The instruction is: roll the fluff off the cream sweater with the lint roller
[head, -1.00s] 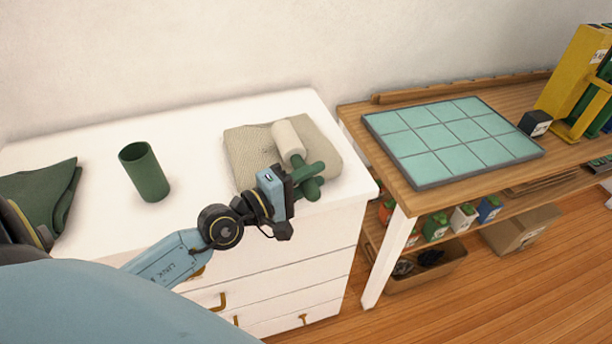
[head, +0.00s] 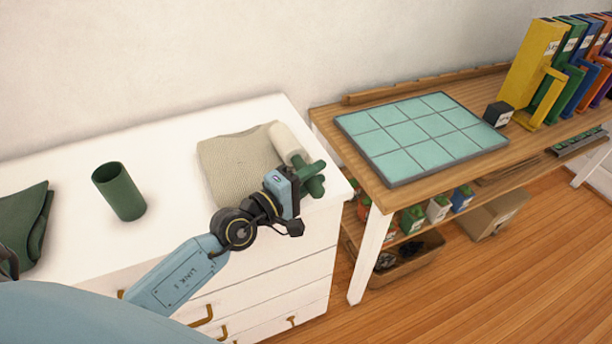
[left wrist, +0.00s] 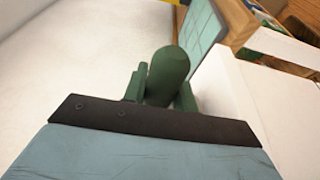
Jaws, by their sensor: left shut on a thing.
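The cream sweater (head: 235,168) lies folded on top of the white dresser in the head view. No separate fluff can be made out on it. My left gripper (head: 308,177) is shut on the green handle of the lint roller (head: 286,142). The roller's pale cylinder points up and away, at the sweater's right side; I cannot tell whether it touches the cloth. The left wrist view shows the rounded green handle (left wrist: 168,75) between the fingers, but neither the pale cylinder nor the sweater. My right gripper is not in view.
A green cup (head: 119,192) stands on the white dresser (head: 160,150), left of the sweater. A dark green folded cloth (head: 22,225) lies at the far left. To the right, a wooden table (head: 335,125) holds a teal tiled board (head: 420,138), a dark box and upright files.

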